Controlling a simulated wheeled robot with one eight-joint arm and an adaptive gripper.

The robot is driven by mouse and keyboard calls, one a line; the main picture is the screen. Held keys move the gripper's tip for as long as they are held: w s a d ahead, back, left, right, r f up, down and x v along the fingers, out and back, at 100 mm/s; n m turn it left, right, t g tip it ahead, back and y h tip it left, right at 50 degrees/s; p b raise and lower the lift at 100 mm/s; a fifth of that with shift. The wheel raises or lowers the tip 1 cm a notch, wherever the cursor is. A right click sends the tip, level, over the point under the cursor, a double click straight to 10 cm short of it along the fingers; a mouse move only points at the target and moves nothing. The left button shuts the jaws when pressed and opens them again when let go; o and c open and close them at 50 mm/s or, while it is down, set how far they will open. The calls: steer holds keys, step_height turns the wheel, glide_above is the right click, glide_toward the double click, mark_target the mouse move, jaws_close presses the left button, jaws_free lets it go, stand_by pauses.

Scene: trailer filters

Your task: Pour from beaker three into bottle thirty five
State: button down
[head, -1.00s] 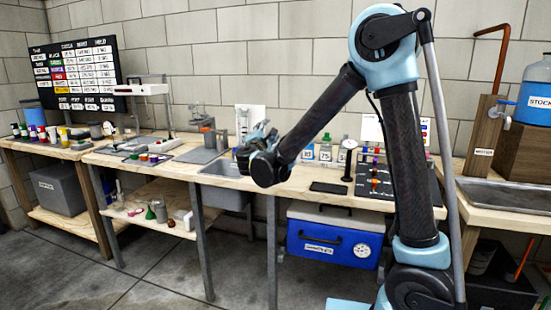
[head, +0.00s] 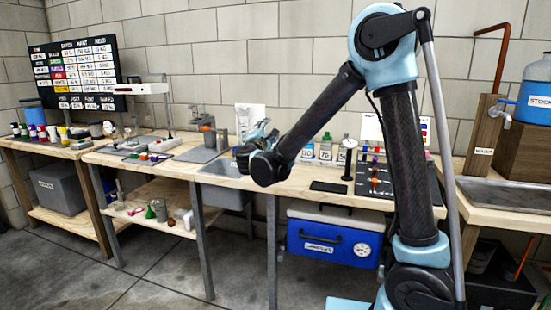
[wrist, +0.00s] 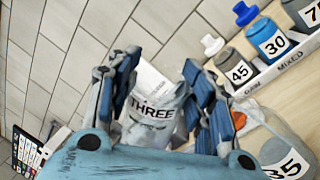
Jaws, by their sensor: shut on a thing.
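My gripper (wrist: 163,100) is shut around a clear beaker labelled THREE (wrist: 155,112), with a finger on each side in the wrist view. The beaker's label sits at a different slant from the bottles' labels, so the beaker looks tilted toward the bottles' side. Its contents are hard to make out. The bottle labelled 35 (wrist: 285,157) shows at the lower right of the wrist view, partly cut off, apart from the beaker. In the head view my gripper (head: 262,138) is over the bench near the sink; the beaker and bottle 35 are not clear there.
A MIXED rack (wrist: 290,66) holds bottles 45 (wrist: 236,69), 30 (wrist: 270,42) and 75 (wrist: 310,14) behind bottle 35. A sink (head: 217,170) is set in the bench. A black stand (head: 349,162) and a dark pad (head: 329,187) lie right of my gripper.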

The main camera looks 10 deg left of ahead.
steer(key=shift+d+r+m+h+p, duration=0.1)
steer(key=shift+d+m+h+p, duration=0.15)
steer(key=shift+m, duration=0.4)
steer(key=shift+d+r+m+h+p, duration=0.15)
steer(key=shift+m+p, duration=0.1)
steer(key=shift+m, duration=0.4)
stand_by(1.4)
steer(key=shift+a+f, duration=0.1)
steer(key=shift+a+n, duration=0.15)
steer(key=shift+n, duration=0.25)
steer(key=shift+a+f+n+y, duration=0.1)
steer(key=shift+n+y, duration=0.2)
steer(key=shift+n, duration=0.3)
steer(key=shift+a+f+n+y, duration=0.1)
steer(key=shift+n+y, duration=0.2)
steer(key=shift+n, duration=0.3)
steer(key=shift+a+f+n, duration=0.1)
steer(key=shift+a+n, duration=0.05)
steer(key=shift+n, duration=0.65)
